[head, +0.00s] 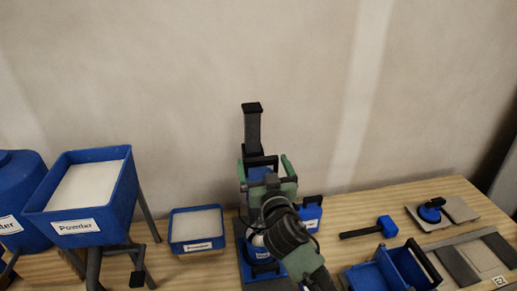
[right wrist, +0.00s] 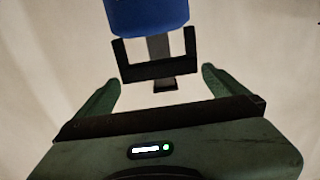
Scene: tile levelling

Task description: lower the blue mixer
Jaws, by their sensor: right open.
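The blue mixer (head: 258,174) is on an upright dark column (head: 253,130) above a blue base (head: 250,262), in the middle of the head view. Its blue body (right wrist: 147,14) and black U-shaped handle (right wrist: 155,70) show in the right wrist view. My right gripper (head: 265,166) is at the mixer, with its green fingers spread. In the right wrist view the open right gripper (right wrist: 158,86) has a finger on either side of the handle, apart from it. My right arm hides much of the mixer's lower part. My left gripper is out of view.
A powder hopper (head: 128,185) and a blue tub of powder (head: 179,226) stand left. A blue container (head: 310,213) is close right of the mixer. Further right are a blue mallet (head: 387,225), an open blue box (head: 366,277), a suction cup (head: 430,213) and tiles (head: 480,256).

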